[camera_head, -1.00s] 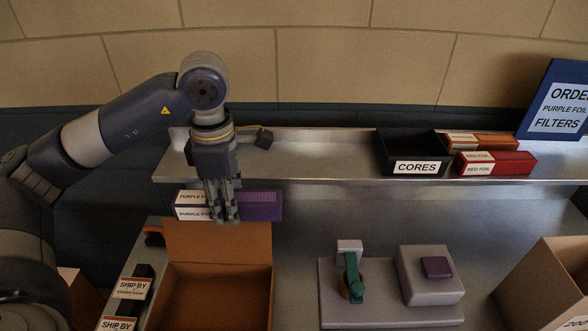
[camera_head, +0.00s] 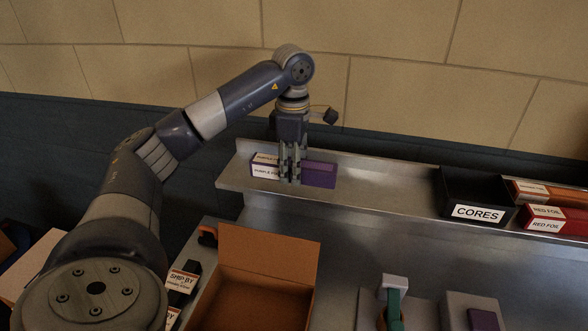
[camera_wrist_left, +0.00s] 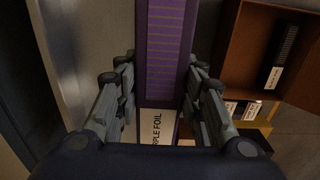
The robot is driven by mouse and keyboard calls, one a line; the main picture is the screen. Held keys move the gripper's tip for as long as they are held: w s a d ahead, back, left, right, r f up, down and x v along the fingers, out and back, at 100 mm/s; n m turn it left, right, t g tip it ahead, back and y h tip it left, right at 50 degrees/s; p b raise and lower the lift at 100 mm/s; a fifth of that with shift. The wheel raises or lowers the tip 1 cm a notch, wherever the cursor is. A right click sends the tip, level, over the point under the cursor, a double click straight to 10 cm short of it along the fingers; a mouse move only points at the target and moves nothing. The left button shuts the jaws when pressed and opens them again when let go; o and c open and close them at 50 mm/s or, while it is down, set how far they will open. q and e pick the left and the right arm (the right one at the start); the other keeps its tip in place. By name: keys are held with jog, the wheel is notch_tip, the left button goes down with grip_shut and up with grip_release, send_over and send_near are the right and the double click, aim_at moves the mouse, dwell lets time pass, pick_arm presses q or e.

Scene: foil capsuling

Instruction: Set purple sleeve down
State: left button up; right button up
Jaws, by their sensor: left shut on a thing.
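The purple sleeve (camera_head: 320,175) is a long box with white "PURPLE FOIL" labels at its left end. In the head view it appears over the left part of the metal shelf (camera_head: 390,198); I cannot tell whether its underside touches the shelf. My left gripper (camera_head: 289,180) points down and is shut on the sleeve near its middle. In the left wrist view the sleeve (camera_wrist_left: 162,40) runs between the two fingers, and part of its label shows below. My right gripper is not in view.
A black "CORES" bin (camera_head: 470,190) and red foil boxes (camera_head: 555,218) stand farther right on the shelf. The shelf between sleeve and bin is clear. An open brown carton (camera_head: 268,255) and a green-handled device (camera_head: 394,300) stand on the counter below.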

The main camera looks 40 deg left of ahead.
pick_arm(q)
jog(key=shift+w+a, duration=0.4)
jog(key=shift+w, duration=0.15)
notch_tip(320, 180, down, 3)
jog(key=shift+r+p, duration=0.15)
jog(key=shift+p, duration=0.75)
jog(key=shift+f, duration=0.5)
jog(key=shift+f, duration=0.1)
jog(key=o, duration=1.1)
